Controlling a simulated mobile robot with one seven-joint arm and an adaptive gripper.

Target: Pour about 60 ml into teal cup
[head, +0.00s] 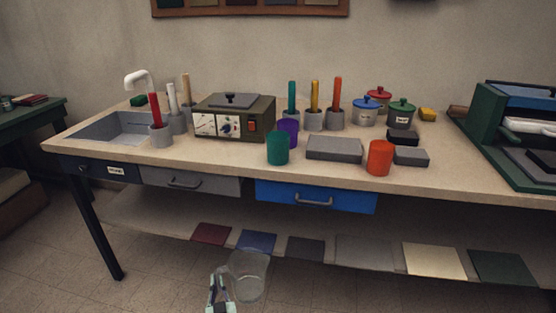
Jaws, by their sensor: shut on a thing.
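The teal cup (278,149) stands upright on the bench top near its front edge, left of a grey block. Its inside is hidden from this angle. My gripper (222,290) is low in the picture, in front of the bench and apart from the cup. It is shut on a clear container (248,275), which looks like a jug or beaker. I cannot tell how much liquid is in it.
A purple cup (289,132) stands just behind the teal cup, and an orange cup (380,158) stands to the right. Between them lies a grey block (334,148). The blue drawer (316,196) is below the bench edge.

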